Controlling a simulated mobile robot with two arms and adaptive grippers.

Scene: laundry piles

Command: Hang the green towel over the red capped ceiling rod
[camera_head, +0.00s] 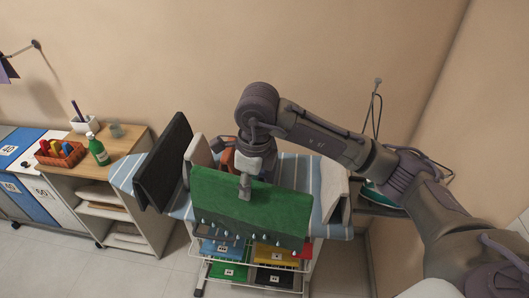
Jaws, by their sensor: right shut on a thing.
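The green towel (275,212) hangs folded over, its top edge roughly level, in front of the striped cloth. My right gripper (245,190) comes down on it from above and is shut on its upper part, left of the middle. Several small pale drop shapes show along the towel's lower part. Whether the towel is clear of the things behind it, I cannot tell. The red capped ceiling rod is not in view. My left gripper is not in view.
A striped cloth (298,176) lies behind the towel, with a dark panel (163,165) to its left. Colored bins (230,271) sit below. A wooden shelf (122,149) at left carries a green bottle (98,150) and a basket (60,153). An ironing iron-like green item (385,193) is at right.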

